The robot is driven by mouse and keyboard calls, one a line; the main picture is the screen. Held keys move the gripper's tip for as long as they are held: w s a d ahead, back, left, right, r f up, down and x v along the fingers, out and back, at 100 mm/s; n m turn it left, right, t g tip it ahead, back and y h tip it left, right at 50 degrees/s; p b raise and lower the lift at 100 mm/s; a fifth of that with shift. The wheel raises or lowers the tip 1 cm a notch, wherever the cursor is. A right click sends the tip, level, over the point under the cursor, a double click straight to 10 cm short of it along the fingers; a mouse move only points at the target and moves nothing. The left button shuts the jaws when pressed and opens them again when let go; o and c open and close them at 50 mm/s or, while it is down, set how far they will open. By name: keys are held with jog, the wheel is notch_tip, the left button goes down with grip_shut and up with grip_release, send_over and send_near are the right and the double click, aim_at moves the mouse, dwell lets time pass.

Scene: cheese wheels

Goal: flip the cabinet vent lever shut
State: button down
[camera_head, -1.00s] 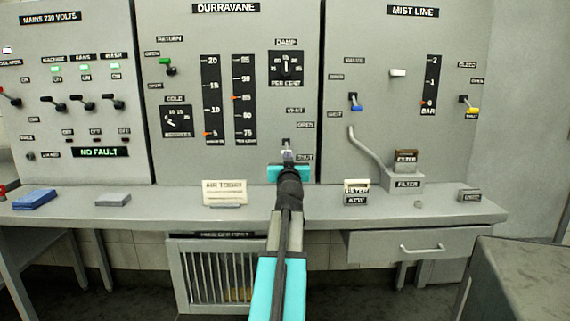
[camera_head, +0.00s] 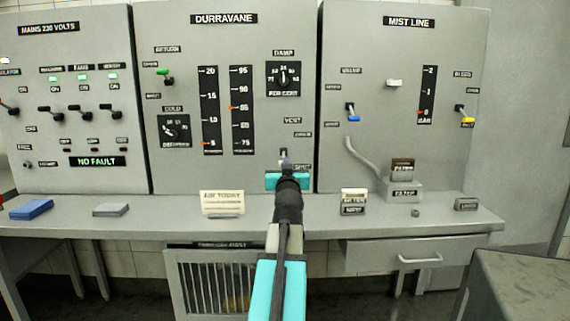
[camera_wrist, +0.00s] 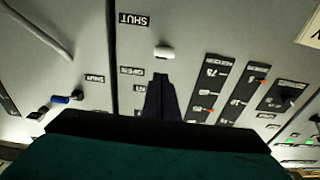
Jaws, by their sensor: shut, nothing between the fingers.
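The vent lever shows in the wrist view as a pale knob (camera_wrist: 164,52), between the SHUT label (camera_wrist: 132,20) and the OPEN label (camera_wrist: 131,71), in a picture that is upside down. In the head view its dark slot (camera_head: 283,153) sits low on the middle panel, below the VENT label (camera_head: 292,120). My gripper (camera_head: 286,167) is shut and empty, just in front of and below the lever. Its dark fingers (camera_wrist: 161,90) point at the knob in the wrist view. I cannot tell whether they touch it. My gripper hides part of the lever in the head view.
The grey bench (camera_head: 270,212) runs below the panels. An AIR TODAY card (camera_head: 222,203) stands left of my arm, and a small labelled block (camera_head: 353,202) stands right of it. The filter pipe (camera_head: 365,160) curves down the right panel.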

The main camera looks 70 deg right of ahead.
jog(key=b+v, duration=0.1)
jog(key=v, duration=0.5)
jog(key=shift+a+b, duration=0.4)
jog(key=shift+s+a+r+b, duration=0.15)
jog(key=shift+a+b, duration=0.25)
jog(key=shift+b, duration=0.4)
jog(key=shift+s+a+b, duration=0.25)
jog(key=shift+a+b, duration=0.15)
jog(key=shift+b, duration=0.4)
jog(key=shift+r, duration=0.15)
